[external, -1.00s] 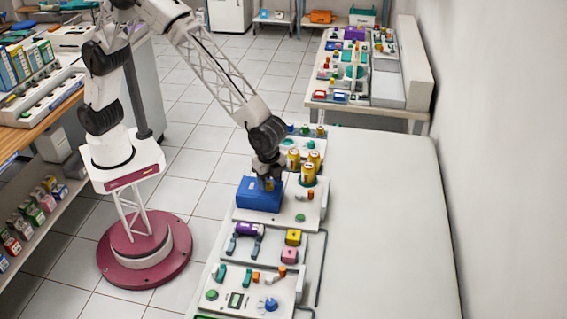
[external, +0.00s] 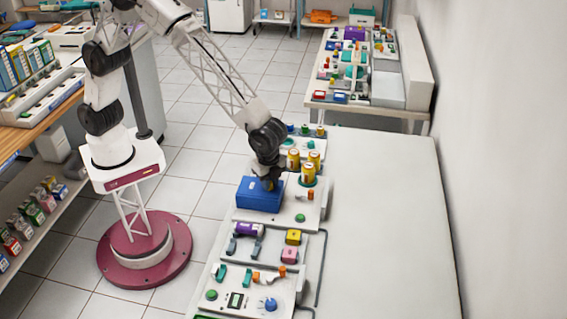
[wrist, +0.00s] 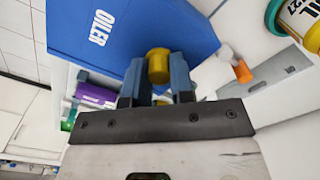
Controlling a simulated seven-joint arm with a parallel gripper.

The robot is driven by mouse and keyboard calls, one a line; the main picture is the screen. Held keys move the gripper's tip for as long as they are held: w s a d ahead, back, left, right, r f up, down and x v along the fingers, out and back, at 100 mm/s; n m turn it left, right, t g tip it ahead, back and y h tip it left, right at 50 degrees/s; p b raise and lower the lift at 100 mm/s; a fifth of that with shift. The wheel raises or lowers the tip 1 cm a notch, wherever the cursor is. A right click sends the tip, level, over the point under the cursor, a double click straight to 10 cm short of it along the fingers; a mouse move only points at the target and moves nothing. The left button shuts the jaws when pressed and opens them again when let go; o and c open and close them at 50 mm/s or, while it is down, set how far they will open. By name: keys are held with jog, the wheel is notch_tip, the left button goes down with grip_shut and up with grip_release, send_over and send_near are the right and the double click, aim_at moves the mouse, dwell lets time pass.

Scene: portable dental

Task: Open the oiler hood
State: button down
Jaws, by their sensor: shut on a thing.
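The oiler hood is a blue box-shaped cover (external: 259,198) on the grey bench panel in the external view. It appears down. In the wrist view the hood (wrist: 120,28) fills the upper middle, with white "OILER" lettering on it. A yellow round knob (wrist: 158,64) stands at its near edge. My gripper (wrist: 157,72) is shut on this knob, with one blue finger on each side of it. In the external view my gripper (external: 268,183) is at the hood's top right, and its fingers and the knob are partly hidden.
Yellow oil cans (external: 308,173) stand close to the right of my gripper; one can (wrist: 300,28) shows at the wrist view's upper right. An orange-tipped lever (wrist: 241,70) is beside the hood. Panels with a purple cylinder (external: 249,229) and switches lie in front. The white surface at right is clear.

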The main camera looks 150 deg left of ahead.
jog(key=s+a, duration=0.6)
jog(key=shift+r, duration=0.1)
jog(key=c, duration=1)
grip_release()
jog(key=shift+r, duration=3.85)
